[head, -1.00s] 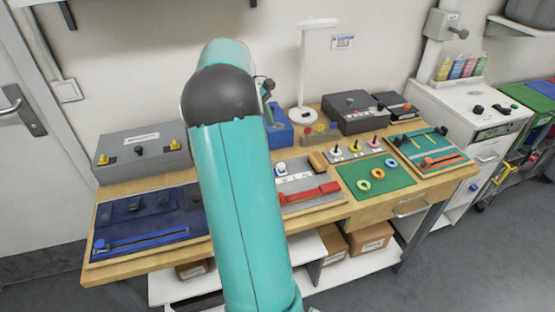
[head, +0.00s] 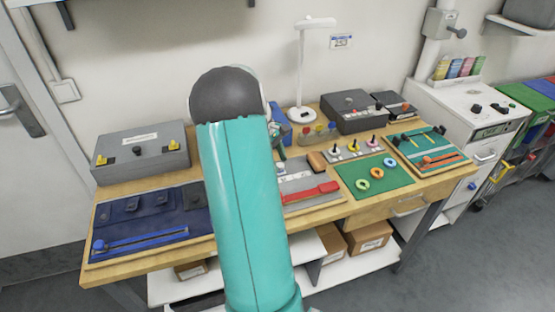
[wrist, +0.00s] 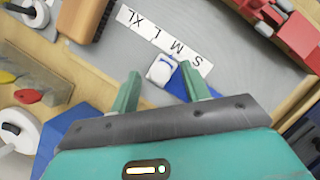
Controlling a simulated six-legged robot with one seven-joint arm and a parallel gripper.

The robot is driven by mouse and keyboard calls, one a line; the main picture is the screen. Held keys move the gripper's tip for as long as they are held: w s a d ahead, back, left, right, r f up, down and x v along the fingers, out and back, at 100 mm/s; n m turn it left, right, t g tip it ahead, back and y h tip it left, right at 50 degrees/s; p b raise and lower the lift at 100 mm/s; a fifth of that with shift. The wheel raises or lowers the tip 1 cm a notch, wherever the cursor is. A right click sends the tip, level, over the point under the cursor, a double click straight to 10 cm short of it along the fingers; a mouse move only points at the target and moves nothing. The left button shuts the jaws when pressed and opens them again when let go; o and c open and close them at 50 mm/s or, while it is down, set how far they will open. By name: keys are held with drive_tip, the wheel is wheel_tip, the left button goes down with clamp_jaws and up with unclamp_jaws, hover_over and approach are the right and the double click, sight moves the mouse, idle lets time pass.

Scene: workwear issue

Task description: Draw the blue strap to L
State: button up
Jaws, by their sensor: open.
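In the wrist view, a blue strap (wrist: 179,86) shows between my gripper's fingers, with a white slider piece (wrist: 159,72) at its end. A white size strip (wrist: 166,38) lettered XL, L, M, S lies beyond it on a grey board (wrist: 118,57). The slider stands roughly level with the M; exact contact cannot be told. My gripper (wrist: 162,84) is open, one finger each side of the strap. In the head view, my gripper (head: 280,147) is partly hidden behind my arm, above the grey board (head: 297,165); the strap is not clear there.
A blue bin (head: 275,112) and a white lamp (head: 301,70) stand behind. A navy mat (head: 150,215) lies left.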

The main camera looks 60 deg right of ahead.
drive_tip(key=shift+c, duration=0.5)
clamp_jaws()
drive_tip(key=shift+s+d, duration=1.25)
drive_tip(key=shift+o, duration=0.5)
unclamp_jaws()
drive_tip(key=shift+r, duration=0.1)
